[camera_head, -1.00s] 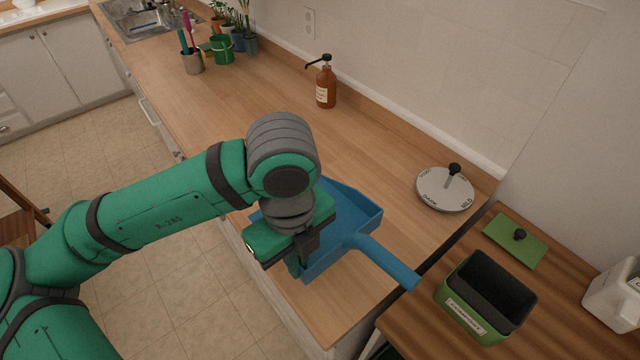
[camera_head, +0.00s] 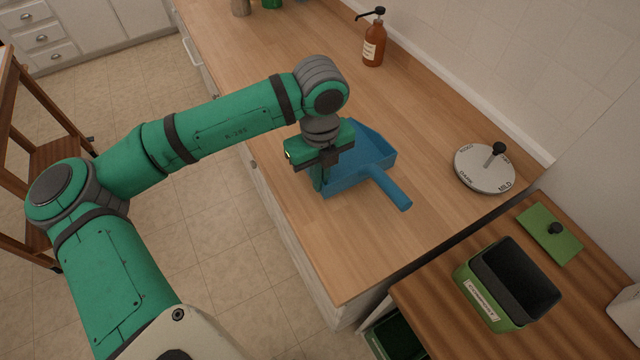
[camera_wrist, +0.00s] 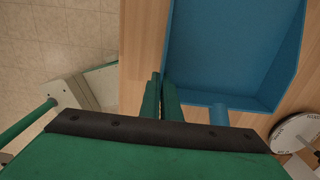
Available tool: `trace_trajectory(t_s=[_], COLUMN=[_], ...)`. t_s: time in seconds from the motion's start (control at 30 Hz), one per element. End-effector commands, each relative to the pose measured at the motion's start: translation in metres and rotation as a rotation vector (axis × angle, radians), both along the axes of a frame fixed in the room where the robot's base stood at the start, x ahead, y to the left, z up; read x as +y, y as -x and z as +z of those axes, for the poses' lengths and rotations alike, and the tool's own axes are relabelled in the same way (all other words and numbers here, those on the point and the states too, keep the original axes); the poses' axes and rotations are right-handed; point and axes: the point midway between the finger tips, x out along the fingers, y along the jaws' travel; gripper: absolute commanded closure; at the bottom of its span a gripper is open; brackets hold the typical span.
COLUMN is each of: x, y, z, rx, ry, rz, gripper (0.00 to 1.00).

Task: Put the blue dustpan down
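The blue dustpan (camera_head: 366,155) is over the wooden counter near its front edge, its handle pointing toward the lower right. I cannot tell for sure whether it touches the counter or is slightly above it. My gripper (camera_head: 318,182) is at the dustpan's front-left corner, pointing down. In the wrist view the two fingers of my gripper (camera_wrist: 160,98) are close together, shut on the side wall of the dustpan (camera_wrist: 225,50). The gripper body hides part of the handle there.
The counter (camera_head: 350,255) is clear around the dustpan. A round dial plate (camera_head: 484,172) lies at right, a soap bottle (camera_head: 374,45) behind. A lower wooden surface at right holds a green bin (camera_head: 485,300) and a green lid (camera_head: 560,243).

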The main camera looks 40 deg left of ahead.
Motion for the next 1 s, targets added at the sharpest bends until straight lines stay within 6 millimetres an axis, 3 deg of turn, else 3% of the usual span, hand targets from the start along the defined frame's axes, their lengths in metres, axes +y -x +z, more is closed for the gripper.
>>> trace_trajectory(t_s=[0.17, 0.43, 0.87, 0.97, 1.0], x=[0.005, 0.008, 0.008, 0.008, 0.008], y=[-0.006, -0.009, -0.009, -0.009, -0.009], z=[-0.01, -0.042, -0.048, -0.048, -0.048], rx=[0.0, 0.0, -0.001, -0.001, -0.001], ry=[0.001, -0.001, 0.001, 0.001, 0.001], rz=[0.001, 0.001, 0.001, 0.001, 0.001], gripper=[1.0, 1.0, 1.0, 0.79, 0.79])
